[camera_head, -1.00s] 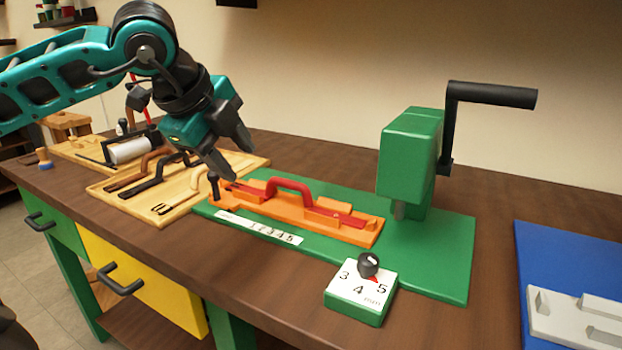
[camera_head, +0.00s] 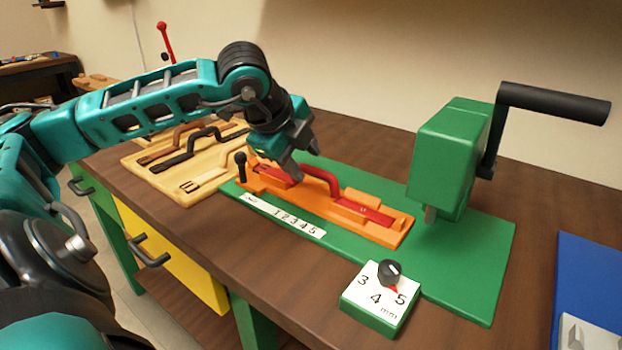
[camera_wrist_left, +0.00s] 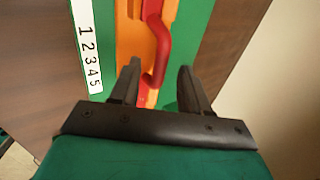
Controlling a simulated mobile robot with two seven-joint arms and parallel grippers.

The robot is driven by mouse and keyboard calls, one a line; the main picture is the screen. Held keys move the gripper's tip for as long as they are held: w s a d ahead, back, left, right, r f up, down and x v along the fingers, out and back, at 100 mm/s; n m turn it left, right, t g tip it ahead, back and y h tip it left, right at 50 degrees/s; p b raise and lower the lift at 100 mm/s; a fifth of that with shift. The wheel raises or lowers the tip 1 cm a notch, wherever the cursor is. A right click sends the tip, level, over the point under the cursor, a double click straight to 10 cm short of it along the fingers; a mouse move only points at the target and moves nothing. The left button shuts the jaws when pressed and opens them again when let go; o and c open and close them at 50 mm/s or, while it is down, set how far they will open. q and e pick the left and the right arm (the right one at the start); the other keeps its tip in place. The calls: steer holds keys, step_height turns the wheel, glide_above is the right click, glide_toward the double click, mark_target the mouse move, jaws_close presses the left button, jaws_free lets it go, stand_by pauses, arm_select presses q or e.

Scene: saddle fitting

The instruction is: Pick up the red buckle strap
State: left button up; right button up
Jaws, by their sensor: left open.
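The red buckle strap (camera_head: 322,183) lies in the orange jig (camera_head: 290,202) on the green base plate, with its red arched handle raised in the middle. It also shows in the left wrist view (camera_wrist_left: 163,45), running up the picture between the fingers. My left gripper (camera_head: 303,165) is open above the left half of the strap, near the handle's left end. In the left wrist view my left gripper (camera_wrist_left: 158,78) has one finger on each side of the strap, with nothing held. Whether the fingers touch the strap is unclear. My right gripper is not in view.
A green press (camera_head: 445,160) with a black crank stands right of the jig. A dial box (camera_head: 376,303) sits in front. A wooden tray (camera_head: 172,182) with brown and black straps lies at left. A blue mat (camera_head: 585,275) lies at far right.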

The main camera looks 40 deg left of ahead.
mark_target(310, 168)
arm_select(q)
steer(key=shift+p+x, duration=0.35)
steer(key=shift+x, duration=2.3)
steer(key=shift+c, duration=0.4)
steer(key=shift+r, duration=0.1)
jaws_close()
